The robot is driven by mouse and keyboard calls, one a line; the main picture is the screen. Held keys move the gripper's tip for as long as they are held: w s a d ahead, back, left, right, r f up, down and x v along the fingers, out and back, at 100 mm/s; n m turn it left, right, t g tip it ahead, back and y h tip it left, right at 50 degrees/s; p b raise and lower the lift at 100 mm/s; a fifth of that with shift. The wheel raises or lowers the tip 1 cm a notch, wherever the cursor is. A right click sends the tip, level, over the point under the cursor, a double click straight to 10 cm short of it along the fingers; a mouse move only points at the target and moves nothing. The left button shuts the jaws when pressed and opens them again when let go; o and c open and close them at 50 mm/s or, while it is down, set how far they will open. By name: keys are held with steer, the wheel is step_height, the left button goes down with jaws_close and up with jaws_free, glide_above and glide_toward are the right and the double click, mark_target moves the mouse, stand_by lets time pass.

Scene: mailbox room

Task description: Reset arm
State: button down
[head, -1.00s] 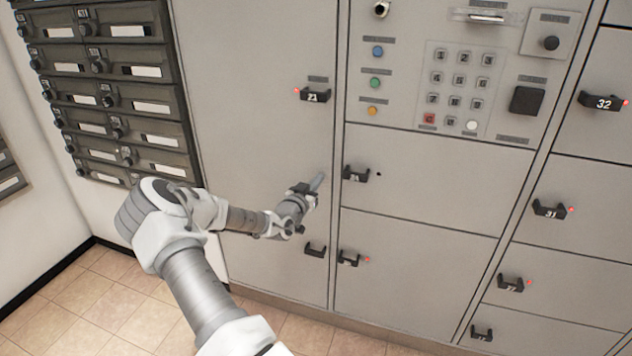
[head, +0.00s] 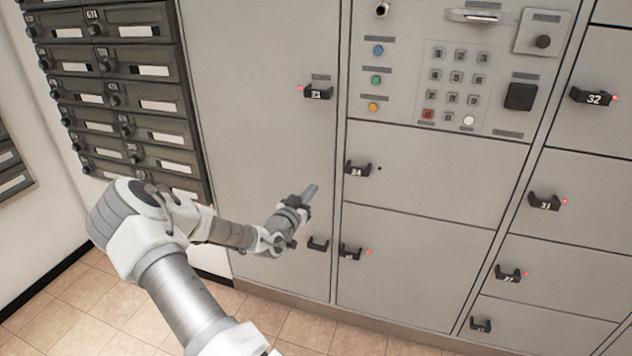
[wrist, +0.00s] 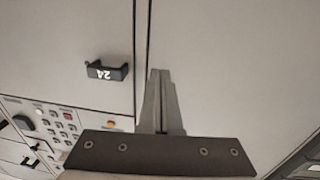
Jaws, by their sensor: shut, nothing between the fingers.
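My gripper (head: 309,193) is in front of the grey locker wall, over the tall left locker door (head: 258,120), left of the seam beside handle 24. It points up and to the right in the head view. In the wrist view my gripper (wrist: 160,78) has its two fingers together, with nothing between them. It appears clear of the handles. The black handle 24 (head: 357,169) sits right of it; the same handle shows upside down in the wrist view (wrist: 107,71).
A keypad panel (head: 456,85) with coloured buttons is at upper right. Dark mailboxes (head: 120,70) line the left wall. Handle 23 (head: 319,93) is above my gripper; two low handles (head: 318,244) (head: 350,252) are below. More handled lockers (head: 592,97) stand at the right. Tiled floor (head: 120,310) is open below.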

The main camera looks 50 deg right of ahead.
steer(key=a, duration=0.2)
steer(key=s+a, duration=0.1)
steer(key=a, duration=0.1)
steer(key=shift+s+a+p, duration=0.2)
steer(key=shift+a+p, duration=0.1)
steer(key=shift+p, duration=0.05)
